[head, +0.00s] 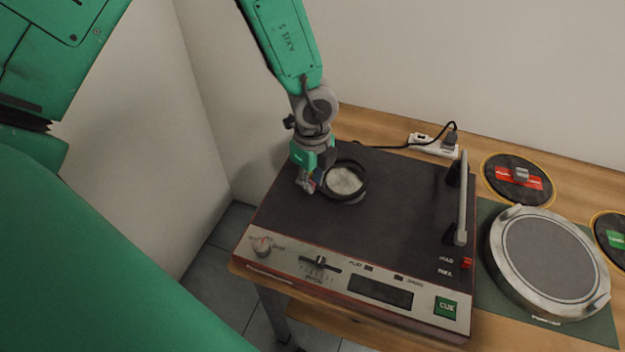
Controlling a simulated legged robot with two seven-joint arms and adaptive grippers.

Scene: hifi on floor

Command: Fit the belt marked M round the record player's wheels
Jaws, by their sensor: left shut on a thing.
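The record player (400,205) has a dark top and stands on the wooden table. A pale round wheel (345,180) sits at its upper left, with a dark ring (362,187), which looks like the belt, around it. No M is readable on it. My left gripper (306,186) is at the ring's left edge, low over the deck, and shut on what looks like this belt. The fingers hide that side, so I cannot tell how the belt sits there or whether it touches a second wheel. My right gripper is out of view.
A platter (548,260) lies on a green mat (490,290) at right. Black discs with yellow rims and a red label (518,178) or green label (616,239) lie beyond. The tonearm (461,200) stands at the deck's right. A power strip (432,146) lies behind.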

